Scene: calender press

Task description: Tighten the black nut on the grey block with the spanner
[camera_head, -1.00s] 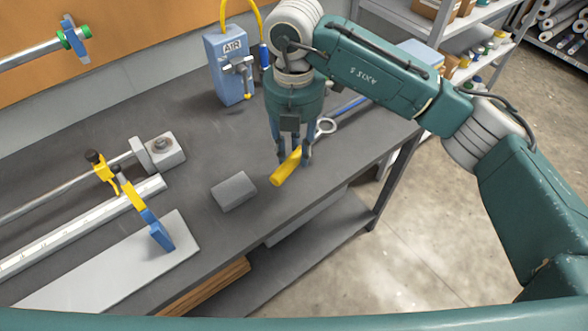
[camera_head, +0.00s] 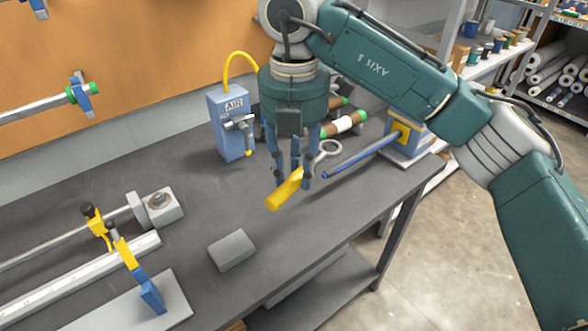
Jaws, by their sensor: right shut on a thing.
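My right gripper (camera_head: 293,183) points down and is shut on the spanner, around its yellow handle (camera_head: 285,190). The spanner's grey ring end (camera_head: 326,150) sticks out to the upper right of the fingers. It seems to be held above the bench. A grey block (camera_head: 167,211) stands on the bench to the left, on the end of a metal rod. A dark nut (camera_head: 157,199) sits on top of it, apart from the spanner. My left gripper is not in view.
A plain grey block (camera_head: 232,250) lies on the bench (camera_head: 200,270) below the gripper. A blue AIR unit (camera_head: 230,124) stands behind. Yellow and blue clamp parts (camera_head: 129,253) are at left. A blue rod (camera_head: 360,156) lies at right. The bench between gripper and nut looks clear.

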